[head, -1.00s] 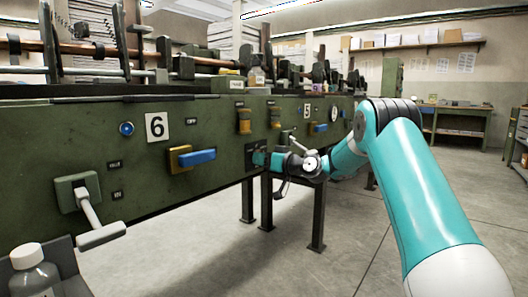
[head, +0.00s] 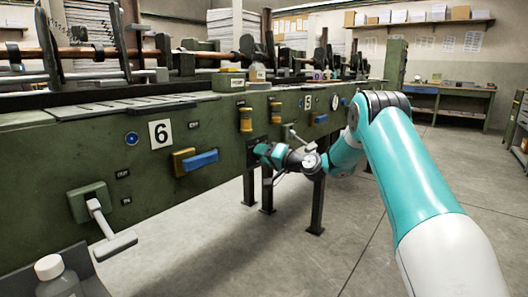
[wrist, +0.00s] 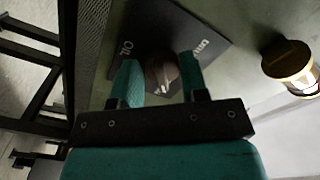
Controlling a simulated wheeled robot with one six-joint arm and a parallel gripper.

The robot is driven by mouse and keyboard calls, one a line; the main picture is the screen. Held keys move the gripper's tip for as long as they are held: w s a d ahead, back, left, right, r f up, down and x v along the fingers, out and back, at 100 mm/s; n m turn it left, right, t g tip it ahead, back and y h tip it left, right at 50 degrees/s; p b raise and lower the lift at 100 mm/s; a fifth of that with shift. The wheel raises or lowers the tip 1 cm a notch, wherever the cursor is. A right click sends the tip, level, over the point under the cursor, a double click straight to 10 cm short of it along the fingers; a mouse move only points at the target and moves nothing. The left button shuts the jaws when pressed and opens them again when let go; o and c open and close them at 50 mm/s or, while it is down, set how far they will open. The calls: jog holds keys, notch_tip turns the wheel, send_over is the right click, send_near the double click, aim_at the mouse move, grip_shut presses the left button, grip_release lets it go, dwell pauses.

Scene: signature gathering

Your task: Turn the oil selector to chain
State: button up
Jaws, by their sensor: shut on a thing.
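The oil selector (wrist: 163,72) is a small dark knob with a pale pointer mark. It sits on a dark square plate (wrist: 150,25) on the green machine front. The plate reads OIL on one side, and other lettering, too small to read surely, is on the other side. My gripper (wrist: 160,80) has its teal fingers on either side of the knob and is shut on it. In the head view, my gripper (head: 262,151) is at the machine front, hiding the knob and part of the plate (head: 251,157).
A brass-capped glass cup (wrist: 290,62) sits close to the right in the wrist view. A blue handle (head: 200,160) and a grey lever (head: 105,225) stick out to the left in the head view. A bottle (head: 55,278) stands low left. Open floor lies to the right.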

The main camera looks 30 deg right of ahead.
jog(key=shift+f, duration=0.1)
dwell(0.3)
jog(key=o, duration=0.9)
jog(key=shift+s, duration=0.1)
jog(key=v, duration=1.7)
jog(key=shift+s+d, duration=0.1)
